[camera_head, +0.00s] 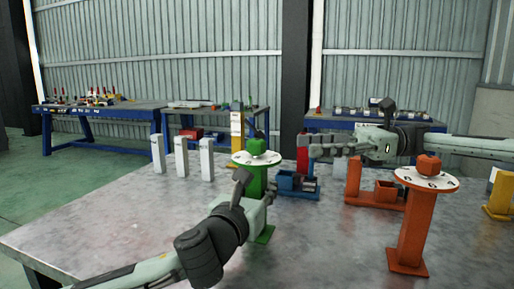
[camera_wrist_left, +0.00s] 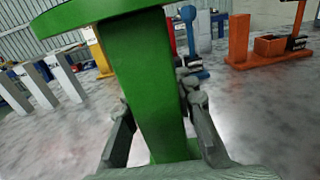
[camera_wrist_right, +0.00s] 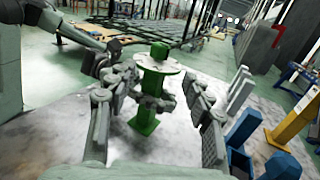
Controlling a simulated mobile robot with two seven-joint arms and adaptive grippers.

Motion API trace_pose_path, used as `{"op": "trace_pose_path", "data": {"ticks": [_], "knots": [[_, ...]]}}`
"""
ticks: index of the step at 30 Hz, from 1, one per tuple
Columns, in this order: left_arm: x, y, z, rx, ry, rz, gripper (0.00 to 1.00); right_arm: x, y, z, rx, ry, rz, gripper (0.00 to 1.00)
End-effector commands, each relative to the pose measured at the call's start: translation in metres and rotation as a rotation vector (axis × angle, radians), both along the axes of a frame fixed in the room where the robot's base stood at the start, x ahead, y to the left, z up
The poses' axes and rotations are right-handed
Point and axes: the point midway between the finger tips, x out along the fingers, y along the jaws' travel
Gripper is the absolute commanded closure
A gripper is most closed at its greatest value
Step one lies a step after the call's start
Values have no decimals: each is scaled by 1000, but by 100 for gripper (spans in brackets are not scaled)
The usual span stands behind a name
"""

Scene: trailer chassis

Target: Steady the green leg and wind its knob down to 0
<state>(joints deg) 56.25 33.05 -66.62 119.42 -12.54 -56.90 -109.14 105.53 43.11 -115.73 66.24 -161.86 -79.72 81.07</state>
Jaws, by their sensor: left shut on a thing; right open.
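The green leg (camera_head: 253,180) stands upright on the metal table, with a white round dial (camera_head: 243,159) and a green knob (camera_head: 257,146) on top. My left gripper (camera_head: 252,192) is shut on the leg's post below the dial; in the left wrist view its fingers (camera_wrist_left: 163,125) sit on both sides of the post (camera_wrist_left: 145,80). My right gripper (camera_head: 316,147) is open and empty, to the right of the knob. In the right wrist view the knob (camera_wrist_right: 160,50) and dial (camera_wrist_right: 170,68) lie beyond the open fingers (camera_wrist_right: 158,100). The dial reading is too small to tell.
An orange leg (camera_head: 413,230) with its own dial and knob stands at the right. A blue piece (camera_head: 298,185) and an orange bin (camera_head: 375,193) sit behind. Several white posts (camera_head: 180,157) stand left of the green leg. The table's front left is clear.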

Motion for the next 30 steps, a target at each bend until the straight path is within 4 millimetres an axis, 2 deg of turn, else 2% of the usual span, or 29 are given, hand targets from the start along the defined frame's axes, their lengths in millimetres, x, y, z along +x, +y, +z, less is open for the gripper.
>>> {"op": "trace_pose_path", "data": {"ticks": [5,12,18,24,30], "knots": [[0,0,0,0,1,-1,100,-5,22,0,0,-1,1,49],[0,0,0,0,1,-1,100,-12,71,0,-1,0,3,49],[0,0,0,0,1,-1,100,-16,102,0,0,-1,-1,49],[0,0,0,0,1,-1,100,-18,115,0,0,-1,-2,49],[0,0,0,0,1,-1,100,-18,116,0,0,-1,-2,49]]}}
